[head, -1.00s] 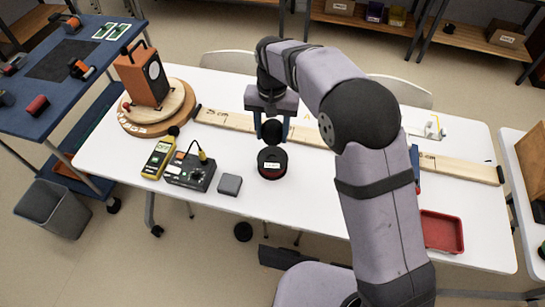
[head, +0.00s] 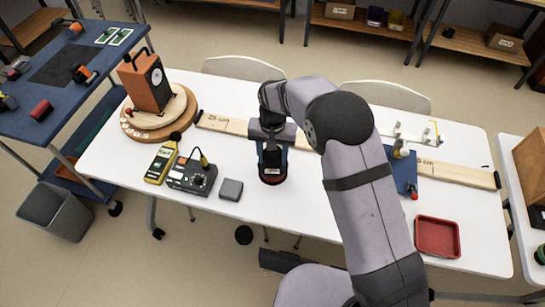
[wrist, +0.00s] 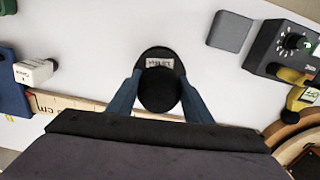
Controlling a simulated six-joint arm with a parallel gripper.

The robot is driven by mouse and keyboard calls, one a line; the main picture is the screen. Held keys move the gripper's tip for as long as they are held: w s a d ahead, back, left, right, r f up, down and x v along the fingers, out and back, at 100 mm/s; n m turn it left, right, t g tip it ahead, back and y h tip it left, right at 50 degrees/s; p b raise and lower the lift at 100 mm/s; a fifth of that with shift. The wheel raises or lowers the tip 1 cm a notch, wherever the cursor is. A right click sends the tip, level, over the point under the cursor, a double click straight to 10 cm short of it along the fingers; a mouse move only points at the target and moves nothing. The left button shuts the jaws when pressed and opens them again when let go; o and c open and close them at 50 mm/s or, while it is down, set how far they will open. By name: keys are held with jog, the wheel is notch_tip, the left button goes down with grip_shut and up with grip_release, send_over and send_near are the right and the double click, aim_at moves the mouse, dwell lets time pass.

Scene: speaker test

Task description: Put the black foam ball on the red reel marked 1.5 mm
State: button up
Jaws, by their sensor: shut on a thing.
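My gripper (head: 271,165) is shut on the black foam ball, its blue fingers on either side of it. The ball (wrist: 160,90) shows clearly between the fingers in the wrist view; in the head view it is mostly hidden by the gripper. The reel (head: 272,181), dark with a red edge and a white label, stands on the white table directly under the gripper. In the wrist view the reel's dark top (wrist: 158,53) and label show just beyond the ball, which covers part of it. I cannot tell whether ball and reel touch.
A grey block (head: 231,190), a black meter box (head: 192,177) and a yellow meter (head: 160,164) lie left of the reel. A long wooden ruler (head: 225,124) runs behind it. A red tray (head: 437,237) sits at the right. The table front is clear.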

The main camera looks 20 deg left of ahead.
aim_at(273, 152)
jog(key=shift+f, duration=0.65)
jog(key=shift+f, duration=0.15)
jog(key=o, duration=1)
notch_tip(273, 152, up, 12)
jog(key=b, duration=0.2)
jog(key=shift+r+b, duration=0.2)
jog(key=shift+b, duration=0.2)
